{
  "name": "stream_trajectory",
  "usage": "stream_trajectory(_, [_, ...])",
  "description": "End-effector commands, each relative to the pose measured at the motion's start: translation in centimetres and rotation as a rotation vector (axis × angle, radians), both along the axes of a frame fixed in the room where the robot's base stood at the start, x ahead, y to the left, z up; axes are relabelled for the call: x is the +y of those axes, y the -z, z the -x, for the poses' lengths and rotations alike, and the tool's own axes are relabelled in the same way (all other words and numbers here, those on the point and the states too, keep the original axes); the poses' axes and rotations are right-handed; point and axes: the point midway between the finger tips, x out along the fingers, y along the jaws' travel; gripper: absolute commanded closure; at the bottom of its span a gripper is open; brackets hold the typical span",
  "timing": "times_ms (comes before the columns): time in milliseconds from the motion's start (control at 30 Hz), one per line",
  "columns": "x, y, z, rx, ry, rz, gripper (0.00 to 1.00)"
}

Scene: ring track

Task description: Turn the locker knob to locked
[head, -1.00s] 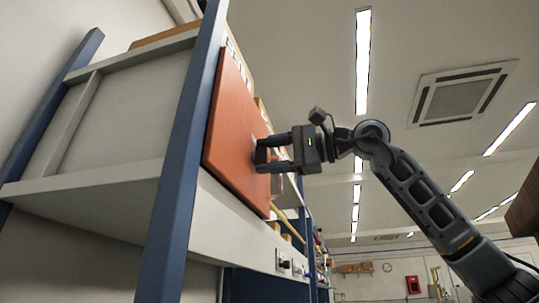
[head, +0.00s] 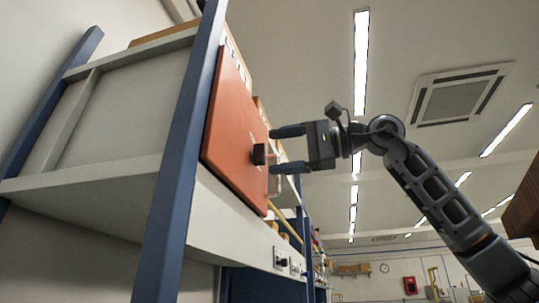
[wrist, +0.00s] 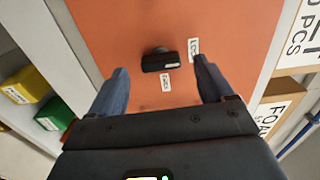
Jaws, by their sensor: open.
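The locker door (head: 232,125) is an orange-red panel on the shelf unit, and it looks closed. Its black knob (head: 259,154) stands out from the door face. In the wrist view the knob (wrist: 160,62) is a bar lying nearly level, with a pale mark at its right end. One small white label (wrist: 193,50) is to its right and another (wrist: 165,83) is just below it; their words are too small to read surely. My gripper (head: 272,150) is open and empty, backed off from the knob, its fingers on either side of the knob's line.
Blue posts (head: 181,150) frame the grey shelf. Yellow (wrist: 25,86) and green (wrist: 54,115) boxes sit at left in the wrist view.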

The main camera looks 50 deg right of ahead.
Motion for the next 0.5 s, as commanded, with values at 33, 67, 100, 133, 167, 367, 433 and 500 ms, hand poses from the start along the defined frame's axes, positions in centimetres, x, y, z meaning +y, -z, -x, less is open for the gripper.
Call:
stream_trajectory(33, [-0.4,0.2,0.8,0.0,0.002,-0.001,0.19])
stream_trajectory(67, [-0.6,0.2,1.3,0.0,0.002,-0.001,0.19])
stream_trajectory(100, [-0.8,0.2,1.9,-0.001,0.002,-0.001,0.19])
stream_trajectory(133, [-0.9,0.2,2.3,0.0,0.001,-0.001,0.19])
stream_trajectory(167, [-1.0,0.2,2.6,0.001,0.001,-0.002,0.19])
stream_trajectory(367, [-1.5,0.1,4.1,0.001,0.0,-0.001,0.19])
stream_trajectory(433, [-1.5,0.1,4.2,0.001,-0.001,-0.001,0.19])
stream_trajectory(500, [-1.5,0.1,4.2,0.001,-0.001,-0.001,0.19])
